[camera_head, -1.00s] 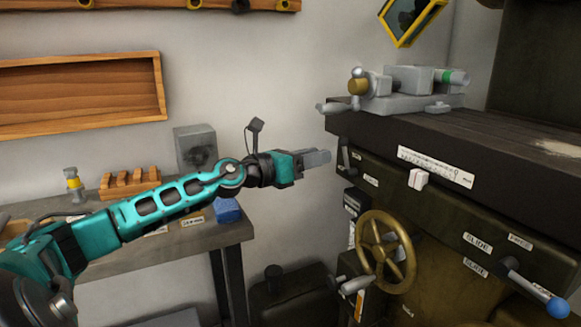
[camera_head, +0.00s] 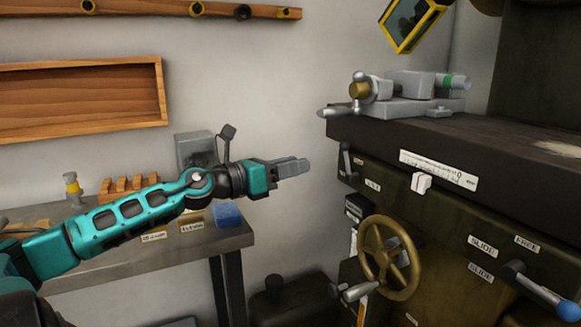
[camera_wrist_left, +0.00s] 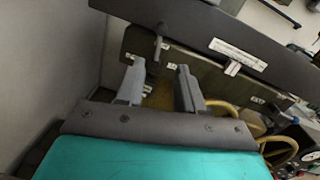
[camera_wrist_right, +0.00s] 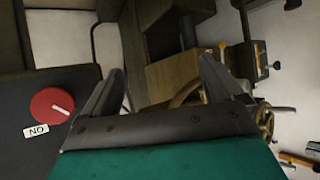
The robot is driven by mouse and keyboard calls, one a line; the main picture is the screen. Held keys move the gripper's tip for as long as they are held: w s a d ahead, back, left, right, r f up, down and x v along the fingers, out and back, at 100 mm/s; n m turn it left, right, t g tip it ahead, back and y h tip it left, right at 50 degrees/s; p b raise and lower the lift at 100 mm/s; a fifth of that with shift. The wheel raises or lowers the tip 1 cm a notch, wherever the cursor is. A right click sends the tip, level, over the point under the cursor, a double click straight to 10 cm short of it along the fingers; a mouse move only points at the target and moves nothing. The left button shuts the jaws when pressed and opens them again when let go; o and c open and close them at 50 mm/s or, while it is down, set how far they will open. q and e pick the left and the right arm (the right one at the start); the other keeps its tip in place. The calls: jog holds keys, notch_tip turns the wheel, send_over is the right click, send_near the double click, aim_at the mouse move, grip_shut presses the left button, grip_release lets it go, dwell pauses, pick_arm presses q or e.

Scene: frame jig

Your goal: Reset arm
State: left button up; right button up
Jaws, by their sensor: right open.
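My left gripper (camera_head: 290,168) is at the end of the teal arm in the head view, in the air between the side bench and the machine. In the left wrist view its two fingers (camera_wrist_left: 160,88) stand apart with nothing between them. My right gripper (camera_wrist_right: 164,82) shows only in the right wrist view, with its fingers spread wide and empty. The right arm is out of the head view.
A machine with a dark table edge (camera_head: 400,148), a brass handwheel (camera_head: 390,262) and a blue-knobbed lever (camera_head: 562,309) stands at right. A vise (camera_head: 405,92) sits on top. A bench (camera_head: 120,268) with a blue block (camera_head: 228,214) is at left. A red knob (camera_wrist_right: 52,106) shows near my right gripper.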

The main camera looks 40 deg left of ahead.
dwell(0.5)
pick_arm(q)
jog(key=s+d+f+n+g+y+p, duration=0.15)
jog(key=s+d+f+n+p, duration=0.3)
jog(key=f+n, duration=0.65)
jog(key=s+d+f+n+g+y+p, duration=0.1)
jog(key=s+d+f+n+y+p, duration=0.3)
jog(key=f+n, duration=0.65)
pick_arm(e)
jog(key=s+d+r+p, duration=0.1)
jog(key=d+r+p, duration=0.1)
jog(key=r, duration=0.4)
jog(key=shift+s+d+r+h, duration=0.2)
jog(key=shift+d+r+h, duration=0.2)
jog(key=shift+d, duration=0.1)
pick_arm(q)
jog(key=s+d+f+n+g+h, duration=0.1)
jog(key=s+d+f+n, duration=0.3)
jog(key=d, duration=0.4)
jog(key=s+d+f+n+g+h, duration=0.1)
jog(key=s+d+f+n+g, duration=0.2)
jog(key=s+d+n, duration=0.4)
jog(key=shift+s+d+f+n, duration=0.3)
jog(key=shift+d+f+n, duration=0.3)
jog(key=shift+n, duration=0.65)
pick_arm(e)
jog(key=shift+f, duration=0.1)
jog(key=shift+c, duration=0.2)
